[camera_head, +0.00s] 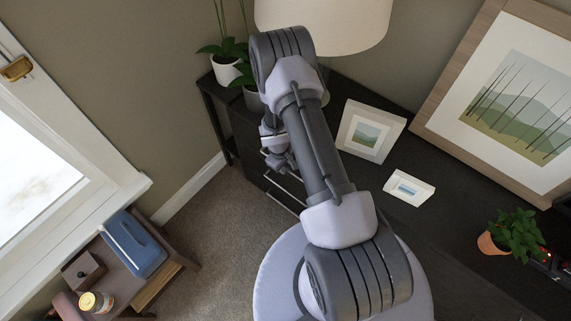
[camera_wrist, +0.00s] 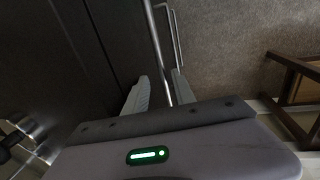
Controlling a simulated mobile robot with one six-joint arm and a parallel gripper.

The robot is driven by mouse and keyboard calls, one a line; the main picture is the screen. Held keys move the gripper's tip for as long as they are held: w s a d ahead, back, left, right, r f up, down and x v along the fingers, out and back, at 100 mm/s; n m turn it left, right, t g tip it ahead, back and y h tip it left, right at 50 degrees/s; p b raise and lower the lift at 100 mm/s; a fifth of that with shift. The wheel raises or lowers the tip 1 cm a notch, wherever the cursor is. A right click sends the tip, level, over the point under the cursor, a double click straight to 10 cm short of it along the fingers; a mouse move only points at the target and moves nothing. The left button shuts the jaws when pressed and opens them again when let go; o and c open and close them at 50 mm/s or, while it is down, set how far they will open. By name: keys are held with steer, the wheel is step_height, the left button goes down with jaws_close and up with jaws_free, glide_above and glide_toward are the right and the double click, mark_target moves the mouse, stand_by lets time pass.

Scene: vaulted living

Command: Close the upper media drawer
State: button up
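The dark media cabinet (camera_head: 440,225) runs along the wall in the head view. Two thin metal bar handles show left of my arm, the lower one (camera_head: 285,196) standing out over the carpet. How far the upper drawer is out is hidden by my arm. In the wrist view, a dark front or panel (camera_wrist: 112,40) fills the left. A long metal bar handle (camera_wrist: 155,45) runs down between the two grey fingers of my gripper (camera_wrist: 158,80). The fingers are apart, with the bar nearer the right finger; contact is unclear. A second handle (camera_wrist: 176,38) lies beyond.
A lamp (camera_head: 325,20), potted plants (camera_head: 226,70) and picture frames (camera_head: 371,130) stand on the cabinet. A small side table (camera_head: 150,265) with a blue object is at lower left. Carpet (camera_head: 210,225) between them is clear.

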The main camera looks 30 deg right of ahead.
steer(key=s+a+r+p, duration=0.1)
steer(key=a+r+p, duration=0.2)
steer(key=r, duration=1.4)
steer(key=p, duration=0.4)
steer(key=shift+p, duration=0.35)
steer(key=shift+r, duration=0.1)
